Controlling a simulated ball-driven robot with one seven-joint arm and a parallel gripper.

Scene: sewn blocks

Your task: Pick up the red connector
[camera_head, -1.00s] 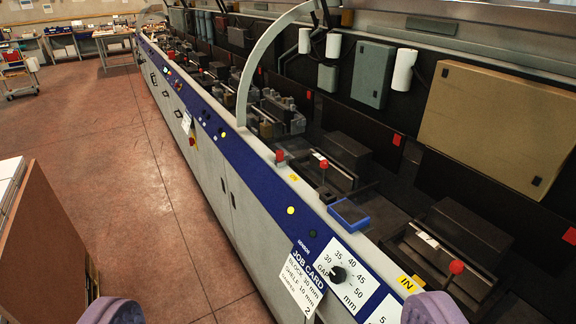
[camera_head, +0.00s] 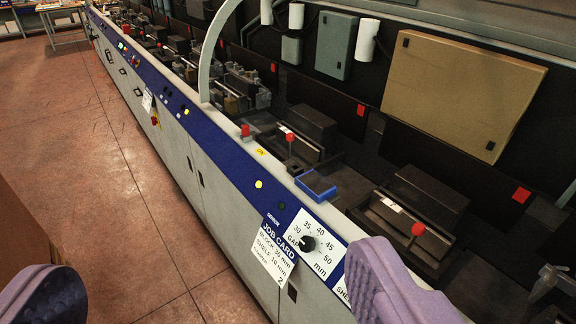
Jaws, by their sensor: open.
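My gripper (camera_head: 215,278) shows as two purple fingers at the lower left and lower right. They are wide apart with nothing between them. The red block is well beyond the fingers and touches neither.
Red ball knobs (camera_head: 418,229) rise from the machine (camera_head: 205,167). A blue tray (camera_head: 316,184) sits right of the red block. A pale curved arch (camera_head: 208,62) rises behind it. A job card (camera_head: 272,250) and gap dial (camera_head: 307,243) are nearer. Floor at left is mostly clear.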

